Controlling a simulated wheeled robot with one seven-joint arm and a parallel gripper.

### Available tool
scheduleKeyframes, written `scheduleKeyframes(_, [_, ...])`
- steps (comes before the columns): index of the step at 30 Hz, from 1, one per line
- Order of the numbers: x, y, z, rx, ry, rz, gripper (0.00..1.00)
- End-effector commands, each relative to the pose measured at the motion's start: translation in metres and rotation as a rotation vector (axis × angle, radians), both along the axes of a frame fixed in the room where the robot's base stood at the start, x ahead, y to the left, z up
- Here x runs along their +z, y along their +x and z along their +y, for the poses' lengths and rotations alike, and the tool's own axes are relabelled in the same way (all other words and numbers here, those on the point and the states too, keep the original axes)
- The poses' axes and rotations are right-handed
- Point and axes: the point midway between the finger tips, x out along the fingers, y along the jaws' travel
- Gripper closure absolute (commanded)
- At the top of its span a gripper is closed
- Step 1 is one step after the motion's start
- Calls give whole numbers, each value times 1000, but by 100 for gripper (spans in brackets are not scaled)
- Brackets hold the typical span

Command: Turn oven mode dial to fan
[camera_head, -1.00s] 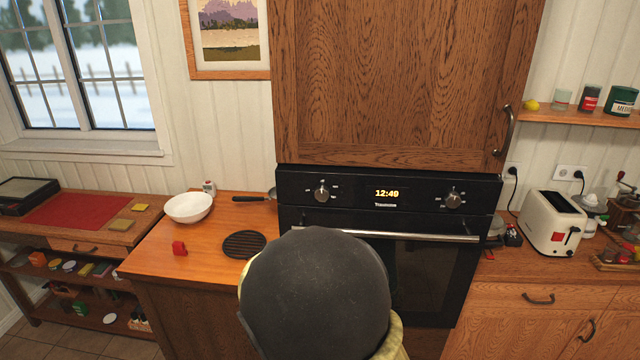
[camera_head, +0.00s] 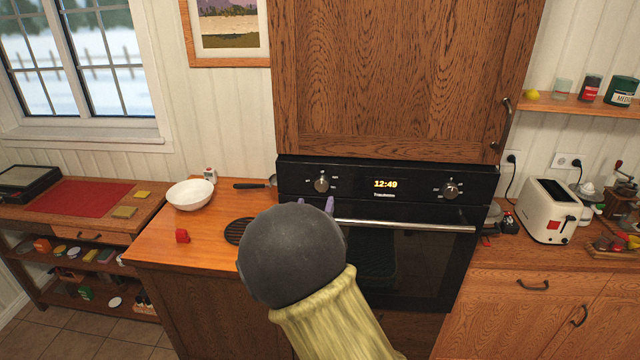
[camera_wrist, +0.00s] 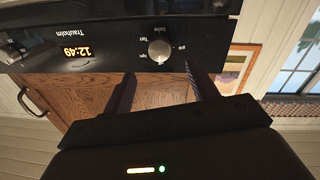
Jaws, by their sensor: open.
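The black oven has two silver dials on its control panel (camera_head: 415,187). The left dial (camera_head: 321,184), ringed by small printed labels, also shows upside down in the wrist view (camera_wrist: 160,50). One label there seems to read "Fan"; I cannot tell where the dial points. My gripper (camera_head: 315,203) is just below this dial in the head view, mostly hidden by my arm. In the wrist view my gripper (camera_wrist: 160,73) is open and empty, its fingertips either side of the dial's line and apart from it. The right dial (camera_head: 450,189) stands beyond the 12:49 display.
The oven handle (camera_head: 405,226) runs across below the panel, close to my gripper. A wooden cabinet (camera_head: 405,75) is above. A white bowl (camera_head: 190,194), pan (camera_head: 256,184) and black trivet (camera_head: 237,231) stand on the left counter; a toaster (camera_head: 550,210) stands on the right.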

Motion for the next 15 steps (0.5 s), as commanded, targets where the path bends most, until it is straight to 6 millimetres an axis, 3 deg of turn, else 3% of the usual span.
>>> scheduleKeyframes(9, [3, 56, -6, -1, -2, -1, 42])
scheduleKeyframes(15, [1, 76, -8, 0, -1, 0, 42])
